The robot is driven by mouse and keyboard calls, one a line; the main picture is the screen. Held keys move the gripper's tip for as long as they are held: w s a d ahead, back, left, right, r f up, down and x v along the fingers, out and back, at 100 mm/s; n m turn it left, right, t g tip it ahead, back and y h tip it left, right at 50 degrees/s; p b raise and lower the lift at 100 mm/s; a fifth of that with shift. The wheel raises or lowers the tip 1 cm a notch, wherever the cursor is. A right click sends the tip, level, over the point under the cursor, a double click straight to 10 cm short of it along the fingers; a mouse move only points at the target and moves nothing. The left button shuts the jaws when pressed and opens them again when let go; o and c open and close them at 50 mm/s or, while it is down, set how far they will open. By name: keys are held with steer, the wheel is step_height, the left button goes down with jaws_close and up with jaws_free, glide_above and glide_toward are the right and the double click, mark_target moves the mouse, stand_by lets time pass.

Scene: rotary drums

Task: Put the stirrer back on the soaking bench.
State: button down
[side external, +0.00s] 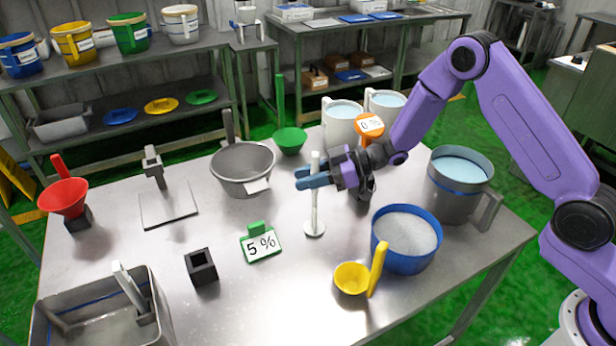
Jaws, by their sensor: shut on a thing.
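The stirrer is a white rod with a round foot (314,229). It is upright in the middle of the side external view. My gripper (312,177) comes from the right with its blue fingers level and shut on the upper part of the rod. The fingers hide a short stretch of the rod. The foot is at or just above the steel bench top (300,290); I cannot tell if it touches. No label shows which surface is the soaking bench.
A green "5 %" sign (261,243) and black square holder (201,266) are left of the stirrer. A blue tub (405,258) and yellow scoop (352,279) are to the right. A grey bowl (243,170) and green scoop (290,141) lie behind.

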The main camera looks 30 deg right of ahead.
steer(key=shift+f, duration=0.1)
steer(key=c, duration=0.8)
jaws_free()
steer(key=shift+c, duration=0.2)
steer(key=v, duration=1.2)
steer(key=shift+w, duration=0.1)
